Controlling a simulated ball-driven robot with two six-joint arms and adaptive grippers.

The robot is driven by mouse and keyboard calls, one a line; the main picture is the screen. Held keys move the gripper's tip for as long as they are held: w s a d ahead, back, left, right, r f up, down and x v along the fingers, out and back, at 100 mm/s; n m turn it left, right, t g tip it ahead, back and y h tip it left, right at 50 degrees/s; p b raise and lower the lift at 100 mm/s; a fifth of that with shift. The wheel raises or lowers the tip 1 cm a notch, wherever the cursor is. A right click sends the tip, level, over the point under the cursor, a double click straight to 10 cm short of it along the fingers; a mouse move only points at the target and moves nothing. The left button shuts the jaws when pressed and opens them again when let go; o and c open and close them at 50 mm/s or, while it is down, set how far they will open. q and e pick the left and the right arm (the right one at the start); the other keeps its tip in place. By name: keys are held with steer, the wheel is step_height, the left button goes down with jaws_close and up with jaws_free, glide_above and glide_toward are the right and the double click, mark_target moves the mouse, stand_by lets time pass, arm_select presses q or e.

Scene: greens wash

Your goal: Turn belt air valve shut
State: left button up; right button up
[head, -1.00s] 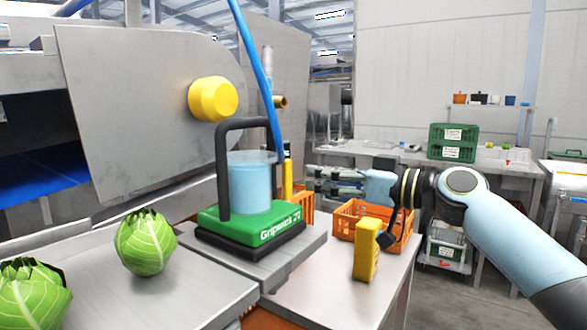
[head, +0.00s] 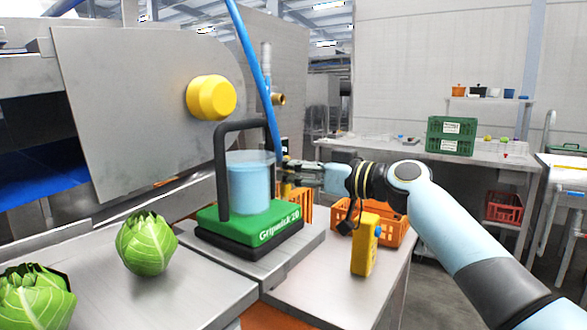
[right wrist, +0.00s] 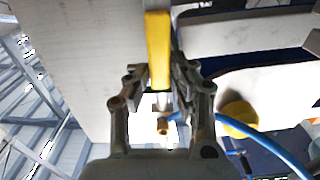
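A yellow lever with a black part above it (head: 284,187) stands behind the green-based pump, mostly hidden by my right gripper; I take it for the valve handle. My right gripper (head: 290,172) reaches in from the right at this lever. In the right wrist view the yellow bar (right wrist: 158,50) lies between the two fingertips of my right gripper (right wrist: 160,75), filling most of the gap. I cannot tell whether the fingers press on it. A brass fitting (head: 278,99) sits higher on the grey panel, near a blue hose (head: 262,80). My left gripper is not in view.
The pump with a clear blue cup and black handle (head: 250,222) stands close left of my gripper. A yellow device (head: 364,244) and an orange crate (head: 392,232) stand below my right arm. A yellow knob (head: 211,98) projects from the panel. A cabbage (head: 146,243) lies front left.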

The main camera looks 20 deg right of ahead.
jaws_close()
steer(key=shift+d, duration=0.1)
steer(key=w+d+f+m+b, duration=0.6)
steer(key=f+m+b, duration=0.4)
steer(key=m, duration=0.8)
steer(key=shift+d, duration=0.8)
